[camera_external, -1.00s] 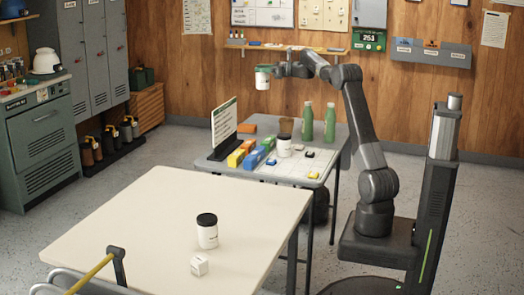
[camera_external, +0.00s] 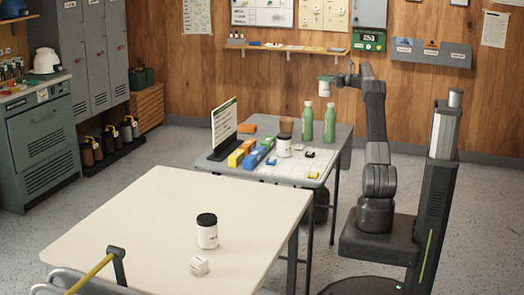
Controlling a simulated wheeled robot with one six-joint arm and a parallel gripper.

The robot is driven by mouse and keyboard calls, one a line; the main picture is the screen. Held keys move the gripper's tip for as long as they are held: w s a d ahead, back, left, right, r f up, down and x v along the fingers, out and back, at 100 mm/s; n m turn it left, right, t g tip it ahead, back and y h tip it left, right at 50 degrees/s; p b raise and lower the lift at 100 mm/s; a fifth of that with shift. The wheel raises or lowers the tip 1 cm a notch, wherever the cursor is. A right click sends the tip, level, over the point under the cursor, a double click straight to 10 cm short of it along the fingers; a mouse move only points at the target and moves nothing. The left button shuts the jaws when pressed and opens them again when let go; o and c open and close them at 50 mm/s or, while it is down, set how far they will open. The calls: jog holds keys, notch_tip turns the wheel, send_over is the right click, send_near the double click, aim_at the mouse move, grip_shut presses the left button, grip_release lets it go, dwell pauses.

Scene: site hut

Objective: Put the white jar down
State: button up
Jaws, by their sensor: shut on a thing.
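A small white jar with a green top (camera_external: 325,90) is held in the air by my gripper (camera_external: 334,79), above the back table (camera_external: 262,178) and its two green bottles. The jar looks upright. My gripper is shut on it from the right; the fingers are small and partly merged with the jar. A white jar with a black lid (camera_external: 284,147) stands on the back table. Another, larger in view (camera_external: 207,232), stands on the cream front table (camera_external: 130,225).
Green bottles (camera_external: 330,123) stand beneath the held jar, with a brown cup (camera_external: 286,126) to their left. Colored boxes (camera_external: 250,158) and a sign (camera_external: 224,126) fill the table's left side. A white cube (camera_external: 199,265) sits on the front table, whose left part is clear.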

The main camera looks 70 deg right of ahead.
notch_tip(320, 180, down, 20)
jog(key=b, duration=0.2)
jog(key=shift+f, duration=0.25)
jog(key=shift+f, duration=0.1)
jog(key=o, duration=1.3)
jog(key=shift+f, duration=0.1)
jog(key=shift+c, duration=0.2)
jog(key=shift+s, duration=0.1)
jog(key=s, duration=1.1)
jog(key=shift+s+a, duration=0.35)
